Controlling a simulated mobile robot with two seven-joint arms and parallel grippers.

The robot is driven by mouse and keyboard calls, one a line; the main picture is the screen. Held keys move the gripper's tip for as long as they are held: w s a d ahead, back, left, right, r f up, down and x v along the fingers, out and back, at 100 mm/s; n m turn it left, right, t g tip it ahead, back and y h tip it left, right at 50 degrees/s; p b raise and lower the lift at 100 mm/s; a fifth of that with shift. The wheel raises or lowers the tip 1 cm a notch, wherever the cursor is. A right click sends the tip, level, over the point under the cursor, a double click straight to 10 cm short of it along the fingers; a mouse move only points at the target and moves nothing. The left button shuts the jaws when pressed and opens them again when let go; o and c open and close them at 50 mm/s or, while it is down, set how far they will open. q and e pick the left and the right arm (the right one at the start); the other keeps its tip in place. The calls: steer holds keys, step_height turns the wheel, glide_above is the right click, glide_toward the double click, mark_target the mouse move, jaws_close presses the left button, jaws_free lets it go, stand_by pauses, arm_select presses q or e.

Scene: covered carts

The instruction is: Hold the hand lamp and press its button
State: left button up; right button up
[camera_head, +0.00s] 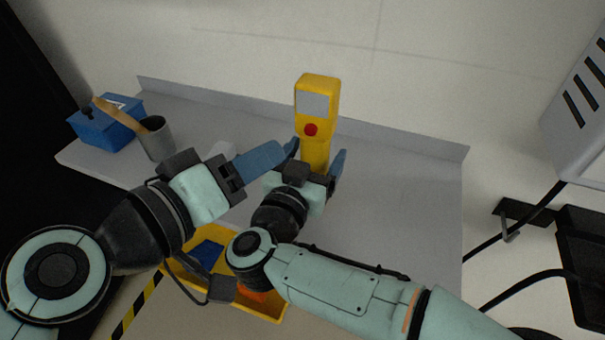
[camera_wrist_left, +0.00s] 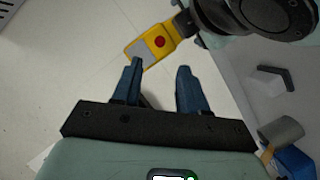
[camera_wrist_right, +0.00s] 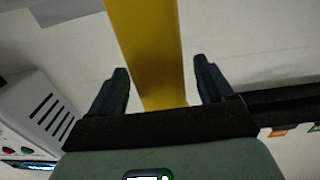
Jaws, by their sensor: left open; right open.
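The hand lamp (camera_head: 316,145) is yellow and upright, with a grey panel at the top and a red button (camera_head: 311,130) below it. My right gripper (camera_head: 317,160) is open around its lower handle. In the right wrist view the handle (camera_wrist_right: 150,50) runs between the open fingers (camera_wrist_right: 162,70), with gaps on both sides. My left gripper (camera_head: 276,155) is left of the lamp, its fingers pointing right. The left wrist view shows its fingers (camera_wrist_left: 160,68) apart and empty, with the lamp (camera_wrist_left: 170,31) and button (camera_wrist_left: 160,41) beyond them. The lamp's lower end is hidden behind my right gripper.
A grey bench (camera_head: 400,205) has free room on the right. A blue box (camera_head: 105,128) and a grey cup (camera_head: 156,140) with a wooden-looking tool stand at the left. A yellow bin (camera_head: 185,272) sits below the front edge. A grey wall unit (camera_head: 580,120) is at the right.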

mark_target(310, 130)
steer(key=shift+x, duration=1.15)
steer(key=c, duration=1.3)
arm_select(q)
jaws_close()
arm_select(e)
steer(key=shift+c, duration=0.4)
arm_select(q)
steer(key=w+d+f+m+g+h, duration=0.2)
steer(key=w+d+m+g+h, duration=0.2)
steer(key=m, duration=0.5)
steer(key=shift+w+d+g, duration=0.25)
steer(key=shift+w+g, duration=0.75)
steer(key=shift+w, duration=0.2)
